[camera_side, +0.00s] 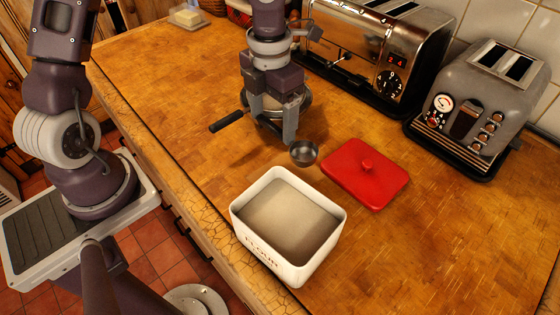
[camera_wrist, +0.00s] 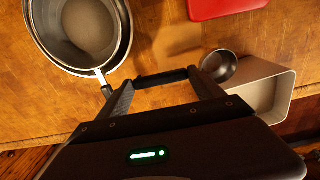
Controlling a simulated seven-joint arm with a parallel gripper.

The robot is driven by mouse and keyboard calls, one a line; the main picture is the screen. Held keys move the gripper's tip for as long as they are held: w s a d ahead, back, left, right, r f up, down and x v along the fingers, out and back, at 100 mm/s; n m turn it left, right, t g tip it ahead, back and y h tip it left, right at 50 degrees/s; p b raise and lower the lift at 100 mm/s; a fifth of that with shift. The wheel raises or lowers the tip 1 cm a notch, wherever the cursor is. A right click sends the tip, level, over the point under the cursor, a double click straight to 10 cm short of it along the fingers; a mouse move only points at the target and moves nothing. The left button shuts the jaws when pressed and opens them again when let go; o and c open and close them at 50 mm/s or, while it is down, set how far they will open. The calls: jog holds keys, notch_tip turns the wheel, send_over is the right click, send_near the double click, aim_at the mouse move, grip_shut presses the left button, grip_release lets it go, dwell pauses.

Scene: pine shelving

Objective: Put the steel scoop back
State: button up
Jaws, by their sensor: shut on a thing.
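The steel scoop has a small round grey bowl (camera_side: 304,152) in the side view, just behind the flour tin's back corner and left of the red lid. In the wrist view its bowl (camera_wrist: 219,65) lies beside the right fingertip. A dark handle (camera_wrist: 160,78) spans between the two fingers. My gripper (camera_side: 283,128) points down and is shut on the scoop, with the jaws apart by the handle's length. The scoop appears to be above the counter; its exact height is unclear. The white flour tin (camera_side: 252,252) is open and holds pale flour (camera_side: 290,215).
A steel pan (camera_wrist: 122,42) with a black handle (camera_side: 227,121) stands behind my gripper. The red lid (camera_side: 365,172) lies flat right of the tin. Two toasters (camera_side: 370,50) (camera_side: 475,100) stand at the back right. A butter dish (camera_side: 187,16) is far back. The front right counter is clear.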

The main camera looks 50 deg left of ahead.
notch_tip(320, 180, down, 8)
jog(key=shift+f, duration=0.1)
jog(key=shift+f, duration=0.1)
jog(key=o, duration=1.2)
